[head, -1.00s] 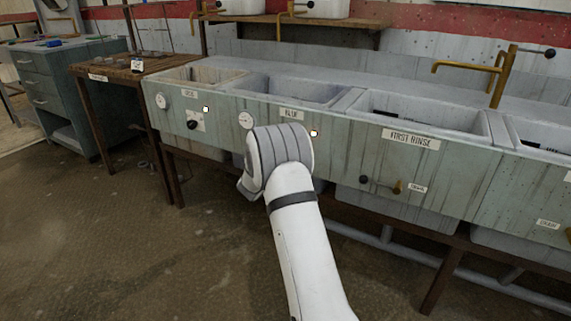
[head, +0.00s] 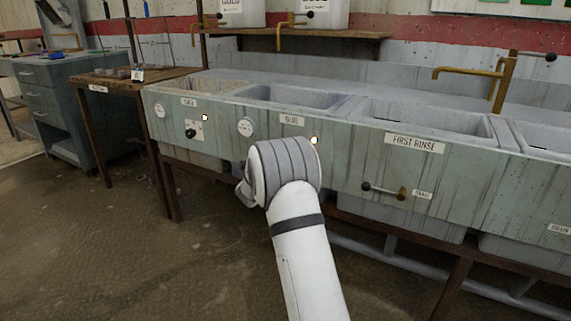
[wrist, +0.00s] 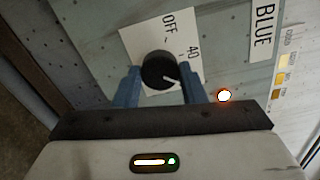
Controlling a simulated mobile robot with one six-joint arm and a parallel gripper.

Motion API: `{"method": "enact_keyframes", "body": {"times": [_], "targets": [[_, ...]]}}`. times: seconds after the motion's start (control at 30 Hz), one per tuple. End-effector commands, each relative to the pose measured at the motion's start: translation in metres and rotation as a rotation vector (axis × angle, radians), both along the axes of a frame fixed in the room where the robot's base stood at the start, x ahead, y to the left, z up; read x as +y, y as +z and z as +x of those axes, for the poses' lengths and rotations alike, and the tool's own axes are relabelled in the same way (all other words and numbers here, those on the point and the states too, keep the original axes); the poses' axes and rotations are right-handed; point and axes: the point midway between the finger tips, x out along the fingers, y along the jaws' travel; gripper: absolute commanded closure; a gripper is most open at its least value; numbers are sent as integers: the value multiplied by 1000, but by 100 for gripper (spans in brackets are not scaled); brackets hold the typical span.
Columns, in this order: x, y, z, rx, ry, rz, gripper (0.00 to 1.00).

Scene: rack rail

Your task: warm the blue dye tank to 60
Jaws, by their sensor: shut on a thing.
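In the wrist view my gripper (wrist: 160,74) is shut on a black knob (wrist: 157,66), one blue finger on each side. The knob's white plate (wrist: 143,40) reads OFF and 40; other marks are hidden. The knob's white pointer line points to the picture's lower right. An orange lamp (wrist: 223,95) glows beside the plate. A round gauge (head: 245,127) is too small to read. My arm hides the gripper and knob in the head view.
The leftmost tank has its own black knob (head: 191,133) and a lit lamp (head: 205,117). To the right is the FIRST RINSE tank (head: 415,143) with a drain lever (head: 384,190). A wooden table (head: 120,82) stands left. The floor in front is clear.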

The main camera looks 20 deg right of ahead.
Motion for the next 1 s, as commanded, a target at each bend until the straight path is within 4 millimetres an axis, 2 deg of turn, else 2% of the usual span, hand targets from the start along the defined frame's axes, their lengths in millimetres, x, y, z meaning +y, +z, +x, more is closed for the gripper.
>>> {"method": "enact_keyframes", "body": {"times": [0.4, 1.0], "targets": [[-4, -1, -2, -210, -8, 165, 86], [-3, -1, -2, -270, -8, 211, 86]]}}
